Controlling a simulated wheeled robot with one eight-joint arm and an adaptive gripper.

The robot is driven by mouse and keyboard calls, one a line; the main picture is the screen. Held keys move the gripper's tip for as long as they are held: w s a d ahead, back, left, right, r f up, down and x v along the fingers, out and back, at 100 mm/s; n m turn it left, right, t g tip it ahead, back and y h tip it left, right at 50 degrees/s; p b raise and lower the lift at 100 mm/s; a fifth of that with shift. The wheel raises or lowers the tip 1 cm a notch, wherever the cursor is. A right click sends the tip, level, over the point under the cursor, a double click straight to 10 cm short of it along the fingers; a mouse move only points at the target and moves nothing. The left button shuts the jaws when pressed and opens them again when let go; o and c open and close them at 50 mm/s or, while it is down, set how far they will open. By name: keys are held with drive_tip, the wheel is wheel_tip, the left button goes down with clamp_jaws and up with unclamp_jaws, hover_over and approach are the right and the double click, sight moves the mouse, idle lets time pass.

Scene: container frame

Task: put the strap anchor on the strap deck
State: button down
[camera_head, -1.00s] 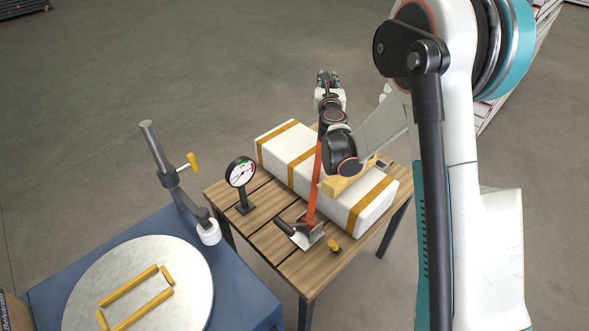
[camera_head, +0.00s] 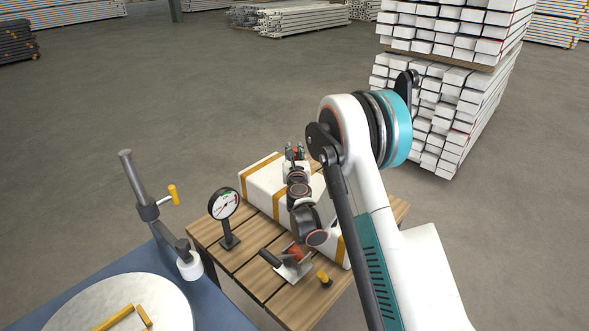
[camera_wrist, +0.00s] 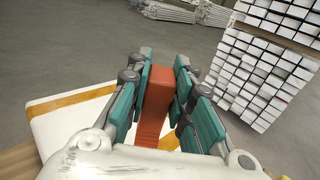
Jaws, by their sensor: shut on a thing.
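My gripper (camera_wrist: 164,66) is shut on an orange-red block (camera_wrist: 157,92), which looks like the strap anchor. A red strap (camera_wrist: 149,128) runs down from it in the wrist view. The slatted wooden table (camera_head: 214,237) appears to be the strap deck. The long white bundle with tan bands (camera_head: 262,183) lies on it. A metal ratchet with a black handle (camera_head: 290,267) sits at its near side, with red strap at it. My arm hides much of the strap and bundle.
A dial gauge (camera_head: 224,204) stands on the table's left. A yellow peg (camera_head: 324,279) is near its front edge. A blue bench (camera_head: 215,305) with a round plate and a clamp post (camera_head: 142,190) stands at left. Stacked white beams (camera_head: 440,110) stand behind right.

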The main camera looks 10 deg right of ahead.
drive_tip(key=shift+f+b, duration=0.8)
drive_tip(key=shift+f, duration=1.55)
drive_tip(key=shift+f, duration=0.15)
drive_tip(key=c, duration=1.4)
unclamp_jaws()
